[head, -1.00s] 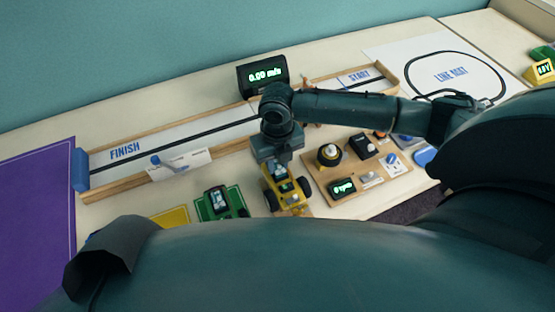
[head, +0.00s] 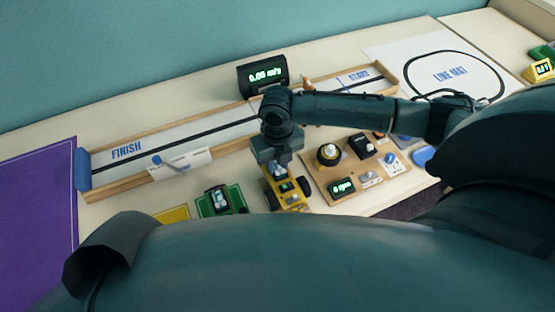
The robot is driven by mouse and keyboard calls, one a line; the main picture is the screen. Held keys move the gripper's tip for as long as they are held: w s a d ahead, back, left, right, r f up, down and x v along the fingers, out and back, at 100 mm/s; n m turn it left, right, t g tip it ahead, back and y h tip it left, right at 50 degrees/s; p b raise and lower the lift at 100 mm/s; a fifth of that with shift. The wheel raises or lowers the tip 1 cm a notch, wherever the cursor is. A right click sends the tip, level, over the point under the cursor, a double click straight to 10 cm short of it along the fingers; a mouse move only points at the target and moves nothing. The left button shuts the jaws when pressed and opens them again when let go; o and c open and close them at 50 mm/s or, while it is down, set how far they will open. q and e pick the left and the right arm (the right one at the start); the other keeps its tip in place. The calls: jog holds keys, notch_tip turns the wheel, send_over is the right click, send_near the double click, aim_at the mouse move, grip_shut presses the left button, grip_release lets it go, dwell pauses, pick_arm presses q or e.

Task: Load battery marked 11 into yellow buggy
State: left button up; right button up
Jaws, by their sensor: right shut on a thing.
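The yellow buggy (head: 291,200) stands near the front edge of the table, with dark wheels and a small green-lit part on top. My right gripper (head: 279,170) points down over the buggy's rear end. It is shut on a small pale thing, likely the battery (head: 280,172), mostly hidden by the gripper. I cannot read any number on it, nor tell whether it sits inside the buggy or just above it. My left gripper is not in view.
A green buggy (head: 220,201) stands to the left. A wooden board (head: 322,190) with a knob, switches and a small display lies close on the right. The FINISH track (head: 110,167) and speed display (head: 263,76) are behind. A purple mat (head: 35,220) lies far left.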

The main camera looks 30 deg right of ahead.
dwell(0.3)
jog(key=o, duration=1.5)
jog(key=shift+c, duration=0.2)
jog(key=shift+r, duration=0.1)
jog(key=shift+r+p, duration=0.95)
jog(key=shift+p, duration=0.2)
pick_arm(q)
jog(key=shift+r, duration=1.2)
pick_arm(e)
jog(key=shift+r, duration=1.95)
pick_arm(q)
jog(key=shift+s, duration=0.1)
pick_arm(e)
jog(key=shift+s, duration=0.1)
